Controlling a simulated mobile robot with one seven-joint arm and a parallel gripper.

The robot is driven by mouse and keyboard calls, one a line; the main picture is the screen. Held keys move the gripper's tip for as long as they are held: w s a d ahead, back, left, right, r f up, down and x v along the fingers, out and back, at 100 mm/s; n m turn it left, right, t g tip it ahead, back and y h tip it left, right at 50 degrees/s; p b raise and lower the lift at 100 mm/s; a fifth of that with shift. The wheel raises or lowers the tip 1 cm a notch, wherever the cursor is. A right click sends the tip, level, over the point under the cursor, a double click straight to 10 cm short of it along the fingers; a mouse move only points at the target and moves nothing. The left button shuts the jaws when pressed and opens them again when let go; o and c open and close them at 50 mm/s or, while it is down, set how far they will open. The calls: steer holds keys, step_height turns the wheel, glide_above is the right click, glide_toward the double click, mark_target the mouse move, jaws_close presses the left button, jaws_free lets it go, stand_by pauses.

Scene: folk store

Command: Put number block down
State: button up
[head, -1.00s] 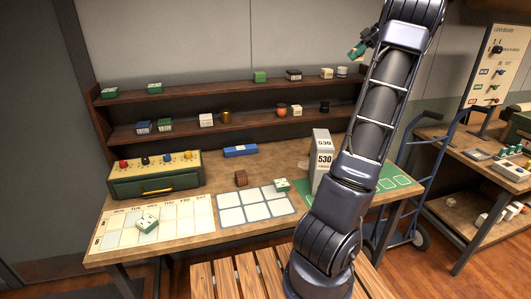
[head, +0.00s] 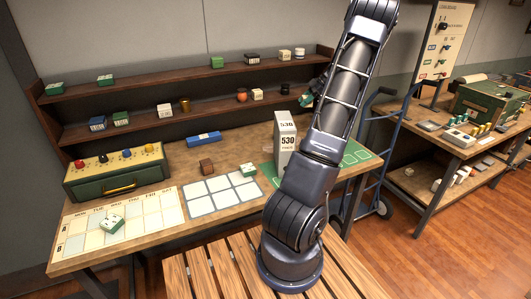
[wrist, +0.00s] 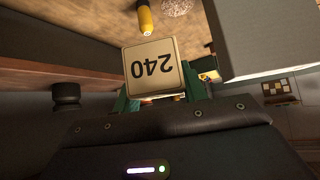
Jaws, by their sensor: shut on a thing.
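My gripper (wrist: 157,98) is shut on a cream number block (wrist: 155,66) marked "240", which reads upside down in the wrist view. The green fingers show at the block's sides. In the head view my gripper (head: 307,98) is partly hidden behind my arm, near the right end of the shelves, above the back of the bench. The block cannot be made out there. A grey box marked "530" (head: 286,142) stands on the bench below the gripper. A grey box face (wrist: 262,40) fills the upper right of the wrist view.
The bench holds a grid card (head: 215,202), a brown cube (head: 206,166), a day chart (head: 80,238), a green button box (head: 118,178) and a blue box (head: 204,139). Small goods line two shelves (head: 215,112). A hand truck (head: 383,150) stands at right.

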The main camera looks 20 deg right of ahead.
step_height(320, 180, down, 20)
steer(key=shift+r, duration=0.1)
stand_by(0.5)
steer(key=o, duration=1)
steer(key=shift+o, duration=0.2)
steer(key=v, duration=1.2)
steer(key=shift+w, duration=0.1)
